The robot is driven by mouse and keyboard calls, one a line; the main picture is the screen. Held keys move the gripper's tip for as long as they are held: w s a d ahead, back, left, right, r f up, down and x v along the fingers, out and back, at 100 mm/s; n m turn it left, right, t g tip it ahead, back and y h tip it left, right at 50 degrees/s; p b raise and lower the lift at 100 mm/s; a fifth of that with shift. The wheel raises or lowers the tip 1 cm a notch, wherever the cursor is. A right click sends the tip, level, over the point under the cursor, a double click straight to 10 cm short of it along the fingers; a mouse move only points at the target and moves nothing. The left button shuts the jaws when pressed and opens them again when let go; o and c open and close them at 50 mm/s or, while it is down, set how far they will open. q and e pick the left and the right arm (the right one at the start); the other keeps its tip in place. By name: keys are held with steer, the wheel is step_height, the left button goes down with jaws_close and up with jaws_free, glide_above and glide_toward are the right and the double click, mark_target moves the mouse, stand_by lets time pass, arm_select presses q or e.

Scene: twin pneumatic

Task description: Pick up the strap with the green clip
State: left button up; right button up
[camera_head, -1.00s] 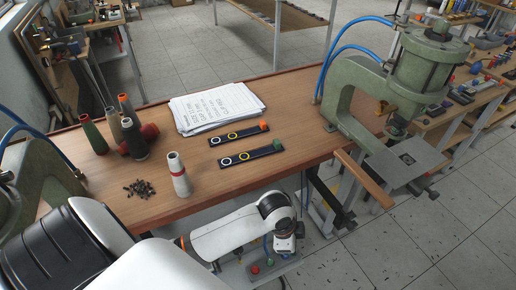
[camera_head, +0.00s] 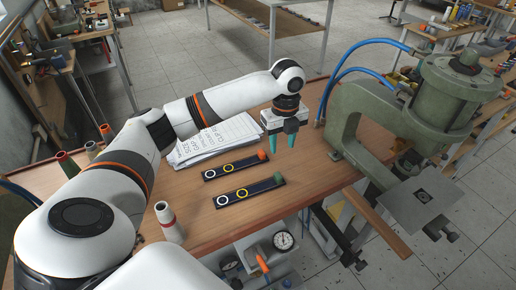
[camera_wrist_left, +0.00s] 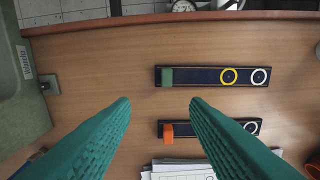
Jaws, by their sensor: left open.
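The strap with the green clip (camera_head: 246,193) lies flat on the wooden table, dark with a white ring and a yellow ring, its green clip (camera_head: 278,178) at the right end. The strap with the orange clip (camera_head: 233,166) lies parallel just behind it. My left gripper (camera_head: 281,158) is open and empty above the table, pointing down, near the clip ends of both straps. In the left wrist view the green-clip strap (camera_wrist_left: 212,76) lies beyond the teal fingertips (camera_wrist_left: 160,103), and a finger partly covers the orange-clip strap (camera_wrist_left: 178,129). My right gripper is not in view.
A green press (camera_head: 372,125) stands at the table's right end with blue hoses. A stack of papers (camera_head: 215,140) lies behind the straps, partly behind my left arm. A cone spool (camera_head: 167,222) stands at the front left. The table right of the straps is clear.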

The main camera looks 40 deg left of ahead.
mark_target(278, 175)
arm_select(q)
steer(key=f, duration=0.1)
steer(key=f+p, duration=0.1)
steer(key=f, duration=0.1)
steer(key=s+f, duration=0.1)
steer(key=f, duration=0.1)
steer(key=shift+s+d+f, duration=0.1)
steer(key=shift+d+f, duration=0.1)
steer(key=shift+d, duration=0.2)
steer(key=shift+a+f+p, duration=0.1)
steer(key=shift+f+p, duration=0.25)
steer(key=f, duration=0.1)
steer(key=f+p, duration=0.1)
steer(key=f, duration=0.2)
steer(key=shift+s+p, duration=0.25)
steer(key=shift+p, duration=0.15)
steer(key=shift+w+f, duration=0.1)
steer(key=shift+f, duration=0.4)
jaws_close()
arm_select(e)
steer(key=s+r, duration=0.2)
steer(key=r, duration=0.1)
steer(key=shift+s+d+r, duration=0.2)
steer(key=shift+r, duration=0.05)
